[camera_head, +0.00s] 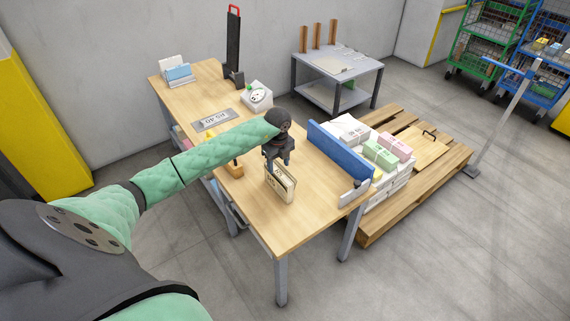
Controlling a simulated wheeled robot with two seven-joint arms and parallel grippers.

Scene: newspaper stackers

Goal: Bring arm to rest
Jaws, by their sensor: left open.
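My left arm (190,162) reaches in from the left, in a green padded sleeve, out over the wooden table (318,215). My left gripper (277,161) points down over the table, with its jaws open. Just below it stands a small cream holder or box (280,186) with papers or cards in it. I cannot tell whether the fingers touch it. My right gripper is not in view.
A blue panel (338,151) stands along the table's right edge. Stacked bundles (386,150) lie on a wooden pallet (378,228) beyond it. A dial scale (257,97) and a blue-and-white file holder (177,74) sit toward the back. The table's front part is clear.

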